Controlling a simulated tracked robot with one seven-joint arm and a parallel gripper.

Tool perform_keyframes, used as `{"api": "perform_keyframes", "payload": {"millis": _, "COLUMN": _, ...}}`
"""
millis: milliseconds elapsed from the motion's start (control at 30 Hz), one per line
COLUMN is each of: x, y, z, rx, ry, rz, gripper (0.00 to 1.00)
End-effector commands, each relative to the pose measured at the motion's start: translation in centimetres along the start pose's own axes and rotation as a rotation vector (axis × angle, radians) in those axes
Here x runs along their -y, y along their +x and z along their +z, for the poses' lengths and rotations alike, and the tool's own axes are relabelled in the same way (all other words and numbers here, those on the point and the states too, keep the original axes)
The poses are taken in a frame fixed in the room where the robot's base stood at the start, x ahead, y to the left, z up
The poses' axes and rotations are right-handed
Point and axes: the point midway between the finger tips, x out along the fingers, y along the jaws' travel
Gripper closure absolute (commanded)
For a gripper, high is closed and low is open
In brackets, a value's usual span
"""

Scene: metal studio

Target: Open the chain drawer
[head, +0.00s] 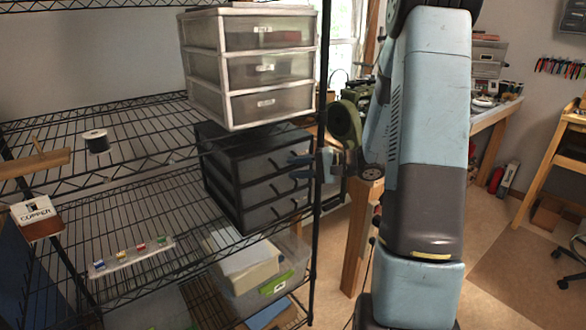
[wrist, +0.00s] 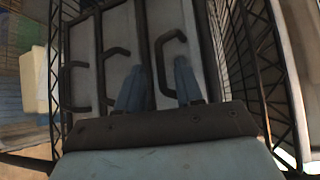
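A black three-drawer unit (head: 240,185) stands on the wire shelf, with bar handles on its front. I can read no chain label on it. All its drawers look closed. In the wrist view its drawer fronts (wrist: 119,30) lie sideways, with three dark handles. My gripper (head: 300,168) is in front of the unit, near the upper handles. In the wrist view my gripper's two blue fingers (wrist: 158,80) are apart. The rightmost handle (wrist: 160,62), seemingly the top drawer's, shows between them. I cannot tell whether they touch it.
A white three-drawer unit (head: 225,70) with clear fronts sits above. A clear bin (head: 290,270) is below. The black rack post (head: 320,120) stands close to my gripper. A spool (head: 96,141) and a strip of coloured pieces (head: 130,258) lie on the shelves at left.

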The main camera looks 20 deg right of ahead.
Motion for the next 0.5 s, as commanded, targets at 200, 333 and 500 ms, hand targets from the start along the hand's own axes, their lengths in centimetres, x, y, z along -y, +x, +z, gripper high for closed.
{"api": "perform_keyframes", "payload": {"millis": 200, "x": 0.0, "y": 1.5, "z": 0.0, "rx": 0.000, "ry": 0.000, "rz": 0.000, "gripper": 0.64}}
{"api": "perform_keyframes", "payload": {"millis": 333, "x": 0.0, "y": 1.6, "z": 0.0, "rx": -0.001, "ry": 0.000, "rz": 0.001, "gripper": 0.64}}
{"api": "perform_keyframes", "payload": {"millis": 500, "x": 0.0, "y": 1.6, "z": 0.0, "rx": -0.001, "ry": 0.000, "rz": 0.000, "gripper": 0.64}}
